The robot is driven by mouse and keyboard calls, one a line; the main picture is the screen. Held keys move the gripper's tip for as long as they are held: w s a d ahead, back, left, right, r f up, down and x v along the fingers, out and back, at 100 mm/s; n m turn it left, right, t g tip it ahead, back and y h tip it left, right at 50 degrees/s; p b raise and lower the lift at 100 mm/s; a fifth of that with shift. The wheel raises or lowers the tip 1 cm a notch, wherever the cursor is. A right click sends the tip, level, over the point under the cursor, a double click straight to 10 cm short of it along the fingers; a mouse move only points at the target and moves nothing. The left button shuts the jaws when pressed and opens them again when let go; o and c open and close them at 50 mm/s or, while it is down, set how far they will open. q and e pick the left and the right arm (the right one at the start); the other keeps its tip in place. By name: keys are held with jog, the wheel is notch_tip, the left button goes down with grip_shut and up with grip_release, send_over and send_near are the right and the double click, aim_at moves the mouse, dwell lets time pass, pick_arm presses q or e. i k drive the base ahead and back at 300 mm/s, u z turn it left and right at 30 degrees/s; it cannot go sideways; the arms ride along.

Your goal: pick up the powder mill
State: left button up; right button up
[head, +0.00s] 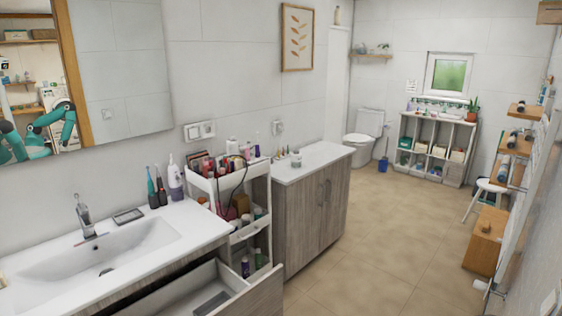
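I cannot pick out the powder mill for certain. The white cosmetics cart (236,239) stands between the sink counter and a wood-fronted cabinet. Its top tray is crowded with small bottles, tubes and red and dark items, too small to tell apart. Its lower shelves hold more bottles and jars, including a dark bottle (245,267) at the bottom. Neither of my grippers shows directly. Teal and dark parts of my arms appear only as a reflection in the mirror (120,65) at the upper left.
An open drawer (262,297) juts out below the sink counter (190,228), in front of the cart. The cabinet (312,215) stands to the cart's right. Tan floor (390,235) is clear toward the toilet (364,140). A stool (488,187) and wooden box (485,240) stand at right.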

aim_at(296, 160)
jog(key=u, duration=0.25)
jog(key=i, duration=1.05)
jog(key=z, duration=1.45)
jog(key=i, duration=2.85)
jog(key=u, duration=1.7)
